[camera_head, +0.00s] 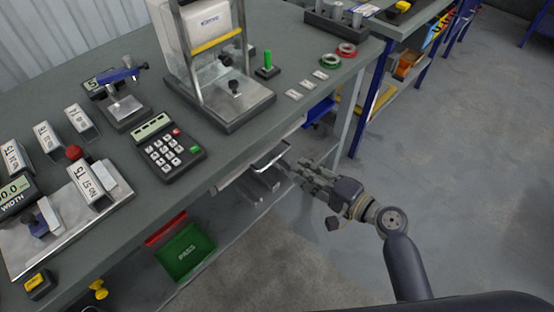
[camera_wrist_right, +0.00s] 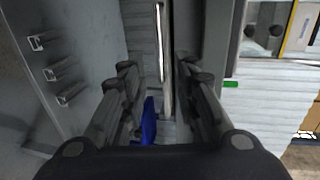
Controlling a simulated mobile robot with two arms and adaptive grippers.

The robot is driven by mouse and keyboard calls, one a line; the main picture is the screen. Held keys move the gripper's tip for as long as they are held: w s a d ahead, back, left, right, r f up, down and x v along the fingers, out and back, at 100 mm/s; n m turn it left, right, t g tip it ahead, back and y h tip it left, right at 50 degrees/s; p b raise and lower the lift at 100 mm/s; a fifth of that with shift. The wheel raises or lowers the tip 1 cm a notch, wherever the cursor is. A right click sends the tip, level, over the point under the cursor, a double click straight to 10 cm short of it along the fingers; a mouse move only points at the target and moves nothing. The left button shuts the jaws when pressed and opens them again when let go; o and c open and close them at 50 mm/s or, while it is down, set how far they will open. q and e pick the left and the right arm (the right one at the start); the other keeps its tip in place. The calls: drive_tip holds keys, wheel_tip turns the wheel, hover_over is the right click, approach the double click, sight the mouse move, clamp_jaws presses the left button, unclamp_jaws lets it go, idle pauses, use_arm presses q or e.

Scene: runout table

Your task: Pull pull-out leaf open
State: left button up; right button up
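The pull-out leaf (camera_head: 236,175) shows as a light grey panel under the front edge of the grey workbench. A bright bar handle (camera_head: 271,157) is at its front. My right gripper (camera_head: 290,170) is just in front of the handle, low beside the bench edge. In the right wrist view its two fingers (camera_wrist_right: 158,98) are spread apart with a clear gap. The bright handle (camera_wrist_right: 160,42) shows ahead between the fingertips, and no contact is visible. How far the leaf is out is hard to tell. My left gripper is not in view.
The workbench carries a keypad (camera_head: 172,153), a clear-fronted press (camera_head: 222,85) and several small blocks. A green bin (camera_head: 186,250) sits on the lower shelf. The wrist view shows several small handles (camera_wrist_right: 52,73) at left. Open floor (camera_head: 480,180) lies to the right.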

sight(277, 156)
drive_tip(key=p+x, duration=0.1)
drive_tip(key=x, duration=0.9)
drive_tip(key=shift+w+a+f, duration=0.1)
drive_tip(key=shift+w, duration=0.1)
clamp_jaws()
